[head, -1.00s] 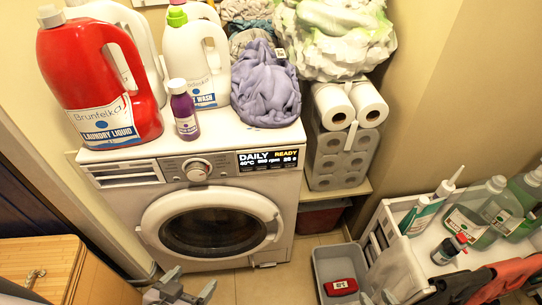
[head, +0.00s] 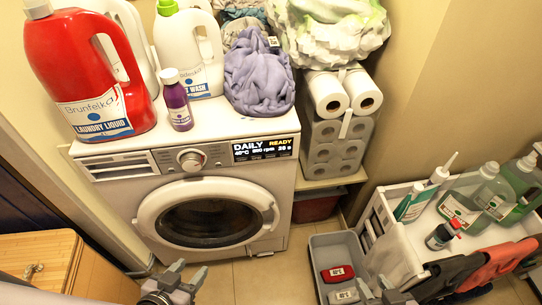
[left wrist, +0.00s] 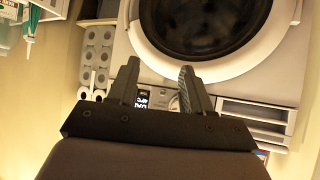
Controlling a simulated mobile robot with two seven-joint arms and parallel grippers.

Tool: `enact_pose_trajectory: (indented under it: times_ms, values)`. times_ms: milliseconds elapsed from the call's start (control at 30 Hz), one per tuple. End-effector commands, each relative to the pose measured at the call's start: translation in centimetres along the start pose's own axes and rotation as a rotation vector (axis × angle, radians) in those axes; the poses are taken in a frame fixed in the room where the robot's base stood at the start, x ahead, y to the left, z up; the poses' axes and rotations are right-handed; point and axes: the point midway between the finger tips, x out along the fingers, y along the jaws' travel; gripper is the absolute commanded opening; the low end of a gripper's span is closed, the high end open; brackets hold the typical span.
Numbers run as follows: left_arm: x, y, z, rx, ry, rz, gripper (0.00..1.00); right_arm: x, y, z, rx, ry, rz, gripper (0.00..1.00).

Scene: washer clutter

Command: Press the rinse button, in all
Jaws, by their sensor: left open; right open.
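The white washing machine (head: 120,200) stands against the wall with its round door (head: 207,216) closed. Its front panel has a drawer at left, a knob (head: 191,160) and a dark display (head: 263,149) reading DAILY, READY, 40°C. A row of small marks runs along the display's lower edge; I cannot make out which is rinse. My left gripper (head: 190,270) is open and empty, low in front of the door. In the left wrist view its fingers (left wrist: 160,72) overlap the inverted panel, partly hiding display and knob. My right gripper (head: 375,285) is open at the lower edge, beside the grey bin.
A red detergent jug (head: 85,75), a purple bottle (head: 176,100), a white jug (head: 190,55) and purple cloth (head: 258,75) crowd the washer's top. Toilet rolls (head: 335,140) stand right of it. A white cart (head: 385,225) with bottles and a grey bin (head: 335,250) are at right.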

Motion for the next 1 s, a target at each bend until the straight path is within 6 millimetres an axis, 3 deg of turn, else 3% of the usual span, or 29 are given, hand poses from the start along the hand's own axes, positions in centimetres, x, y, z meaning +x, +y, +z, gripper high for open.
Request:
enact_pose_trajectory:
  times_ms: [33,133,1000]
  values:
    - [0.00,0.01,-0.01,0.000,0.000,0.000,0.32,0.00,0.02,-0.01,0.000,0.000,0.000,0.43]
    - [0.00,0.01,-0.01,0.000,0.000,0.000,0.00,0.00,0.02,-0.01,0.000,0.000,0.000,0.43]
    - [0.00,0.02,0.00,0.000,0.000,0.000,0.00,0.01,0.05,0.02,-0.001,0.000,0.001,0.43]
